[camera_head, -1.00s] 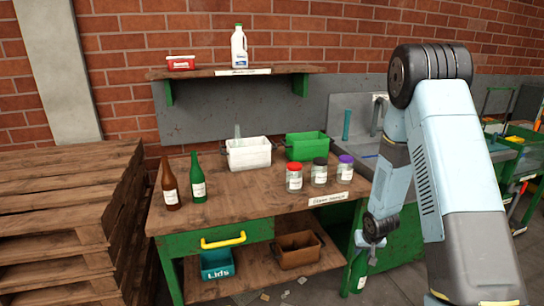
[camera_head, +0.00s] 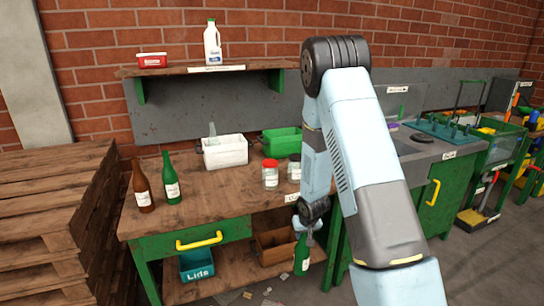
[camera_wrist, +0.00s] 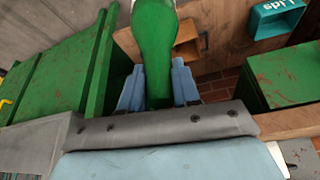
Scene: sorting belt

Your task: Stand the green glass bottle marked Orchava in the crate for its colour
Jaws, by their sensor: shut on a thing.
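My gripper (camera_head: 305,226) is shut on a green glass bottle (camera_head: 302,257), which hangs below it in front of the bench's right end. The bottle also fills the top middle of the wrist view (camera_wrist: 155,45), between my gripper's blue fingers (camera_wrist: 157,88). Its label is too small to read. The green crate (camera_head: 282,141) stands at the back of the bench top, right of the white crate (camera_head: 224,153). A brown crate (camera_head: 273,247) is on the lower shelf, partly hidden by the bottle. Another green bottle (camera_head: 172,182) stands upright on the bench's left.
A brown bottle (camera_head: 142,189) stands beside the bench's green bottle. A red-lidded jar (camera_head: 270,175) and a second jar (camera_head: 294,169) stand near my arm, which hides what is behind it. A teal Lids box (camera_head: 196,265) is on the lower shelf. The bench's front middle is clear.

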